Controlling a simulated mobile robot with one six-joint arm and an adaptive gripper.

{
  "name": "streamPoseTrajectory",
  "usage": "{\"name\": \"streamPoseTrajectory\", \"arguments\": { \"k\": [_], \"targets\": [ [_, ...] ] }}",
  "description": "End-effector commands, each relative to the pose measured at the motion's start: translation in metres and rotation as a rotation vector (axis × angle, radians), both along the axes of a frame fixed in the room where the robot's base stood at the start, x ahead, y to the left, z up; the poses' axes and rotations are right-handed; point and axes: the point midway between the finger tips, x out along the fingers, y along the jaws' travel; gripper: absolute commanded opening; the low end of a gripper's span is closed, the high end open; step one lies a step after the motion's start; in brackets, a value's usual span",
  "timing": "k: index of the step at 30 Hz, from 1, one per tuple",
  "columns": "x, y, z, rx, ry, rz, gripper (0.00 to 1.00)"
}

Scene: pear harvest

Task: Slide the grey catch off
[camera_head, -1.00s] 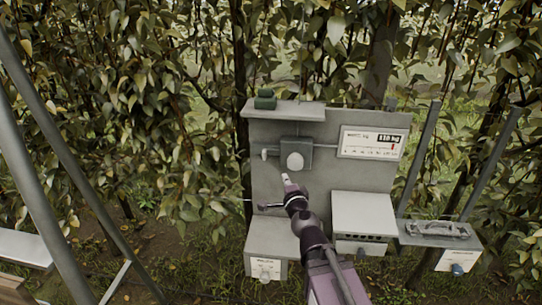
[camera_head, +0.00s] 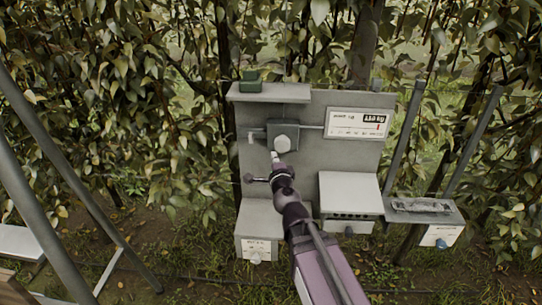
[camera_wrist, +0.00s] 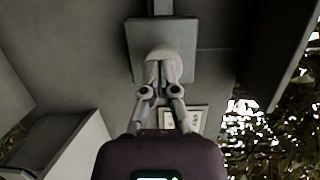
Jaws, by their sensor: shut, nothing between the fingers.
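A square grey box (camera_head: 290,130) is fixed on an upright grey board (camera_head: 345,155), with a round pale knob (camera_head: 282,144) on its front. In the wrist view my gripper's fingertips (camera_wrist: 162,70) are together and overlap the knob (camera_wrist: 163,50) on the box (camera_wrist: 137,62). I cannot tell whether they touch it.
A scale panel (camera_head: 357,124) is on the board's upper right. A white box (camera_head: 350,190) stands low right, and a grey tray (camera_head: 420,209) is farther right. Metal poles (camera_head: 60,150) stand at left. Foliage is behind.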

Motion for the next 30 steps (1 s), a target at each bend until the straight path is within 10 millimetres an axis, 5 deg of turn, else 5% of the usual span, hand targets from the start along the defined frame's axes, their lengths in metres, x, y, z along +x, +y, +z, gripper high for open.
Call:
{"name": "streamPoseTrajectory", "arguments": {
  "k": [19, 30],
  "targets": [
    [0.092, 0.023, 0.0, 0.0, 0.0, 0.001, 0.0],
    [0.087, 0.058, 0.0, 0.0, 0.0, 0.002, 0.0]
  ]
}}
